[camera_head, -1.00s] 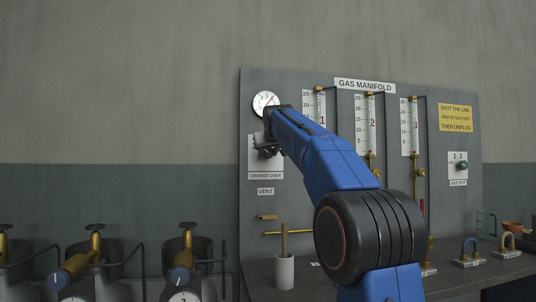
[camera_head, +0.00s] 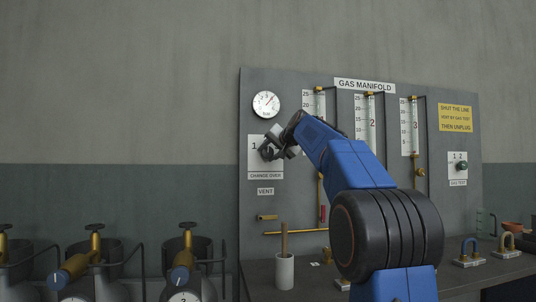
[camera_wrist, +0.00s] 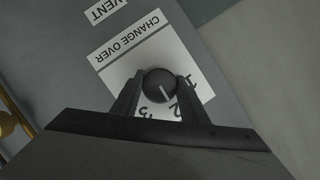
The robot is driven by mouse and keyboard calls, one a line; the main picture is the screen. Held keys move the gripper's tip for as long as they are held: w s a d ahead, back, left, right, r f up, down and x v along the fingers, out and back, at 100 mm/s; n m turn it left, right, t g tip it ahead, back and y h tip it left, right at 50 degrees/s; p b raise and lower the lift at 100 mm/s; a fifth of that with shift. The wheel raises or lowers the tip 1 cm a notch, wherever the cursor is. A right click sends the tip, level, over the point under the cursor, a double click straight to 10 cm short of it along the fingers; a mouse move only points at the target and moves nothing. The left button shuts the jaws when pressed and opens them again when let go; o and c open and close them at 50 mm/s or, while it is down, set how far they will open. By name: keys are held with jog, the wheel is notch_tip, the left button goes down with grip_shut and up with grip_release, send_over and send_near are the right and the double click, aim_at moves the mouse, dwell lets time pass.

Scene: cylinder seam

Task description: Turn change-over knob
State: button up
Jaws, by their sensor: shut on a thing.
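The change-over knob (camera_wrist: 159,86) is a dark round knob with a pale pointer line, on a white plate (camera_wrist: 152,50) marked "CHANGE OVER" with numbers around it. In the wrist view its pointer line is directed toward the "2". My gripper (camera_wrist: 157,92) is shut on the knob, with one finger on each side of it. In the head view my gripper (camera_head: 271,148) is at the white change-over plate (camera_head: 257,160) on the left of the panel. The gripper partly covers the knob and numbers there.
The grey gas manifold panel (camera_head: 350,82) carries a round gauge (camera_head: 266,104) above the plate and several flow tubes to the right. A "VENT" label (camera_head: 266,191) is below. Cylinders with valves stand at the lower left. A white cup (camera_head: 285,271) stands on the bench.

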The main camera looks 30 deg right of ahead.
jog(key=m, duration=0.2)
jog(key=m+t+y, duration=0.1)
jog(key=m, duration=0.1)
jog(key=shift+f+t, duration=0.15)
jog(key=shift+t, duration=0.15)
jog(key=m+t, duration=0.1)
jog(key=m, duration=0.1)
jog(key=m+t+y, duration=0.1)
jog(key=m, duration=0.2)
jog(key=shift+m, duration=0.3)
dwell(0.3)
jog(key=o, duration=1)
jog(key=shift+o, duration=0.2)
jog(key=shift+s, duration=0.1)
jog(key=s+d+f, duration=0.1)
jog(key=s+d, duration=0.1)
jog(key=s, duration=1.5)
jog(key=shift+a, duration=0.1)
